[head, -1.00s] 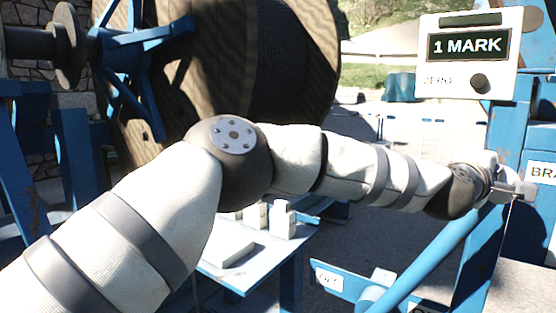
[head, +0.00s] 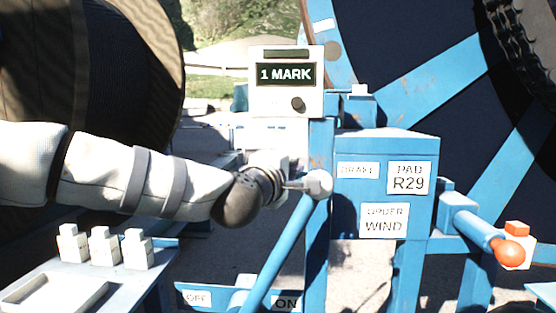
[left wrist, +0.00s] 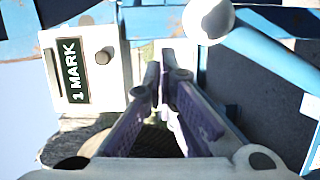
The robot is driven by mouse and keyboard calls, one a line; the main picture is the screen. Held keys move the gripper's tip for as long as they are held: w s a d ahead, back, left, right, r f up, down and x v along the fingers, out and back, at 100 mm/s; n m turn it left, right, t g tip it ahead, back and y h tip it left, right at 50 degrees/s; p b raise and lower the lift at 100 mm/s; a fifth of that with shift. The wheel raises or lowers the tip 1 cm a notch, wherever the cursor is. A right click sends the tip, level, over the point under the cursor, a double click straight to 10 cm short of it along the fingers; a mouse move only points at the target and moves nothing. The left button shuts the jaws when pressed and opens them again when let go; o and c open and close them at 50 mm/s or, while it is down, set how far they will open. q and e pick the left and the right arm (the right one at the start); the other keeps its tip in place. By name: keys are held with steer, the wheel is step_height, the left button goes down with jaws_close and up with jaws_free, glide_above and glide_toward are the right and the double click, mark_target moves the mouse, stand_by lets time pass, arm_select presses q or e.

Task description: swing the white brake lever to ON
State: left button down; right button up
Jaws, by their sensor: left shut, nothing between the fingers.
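The brake lever is a blue rod (head: 285,248) with a white ball knob (head: 318,184) at its top. It leans to the right, its lower part passing between the OFF label (head: 197,298) and the ON label (head: 287,303). My left gripper (head: 296,185) is shut and empty at the left side of the knob; whether it touches is unclear. In the left wrist view the shut fingers (left wrist: 165,78) point up the picture, with the white knob (left wrist: 208,20) just to their upper right. My right gripper is not in view.
A display box (head: 287,80) reading 1 MARK stands behind the lever. A blue labelled cabinet (head: 384,225) is right of the knob, and an orange-knobbed crank (head: 508,250) further right. A table (head: 130,290) with several white blocks is at lower left. Large reels stand behind.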

arm_select(q)
steer(key=v, duration=0.2)
steer(key=r+v, duration=0.1)
steer(key=v, duration=0.1)
steer(key=shift+f, duration=0.1)
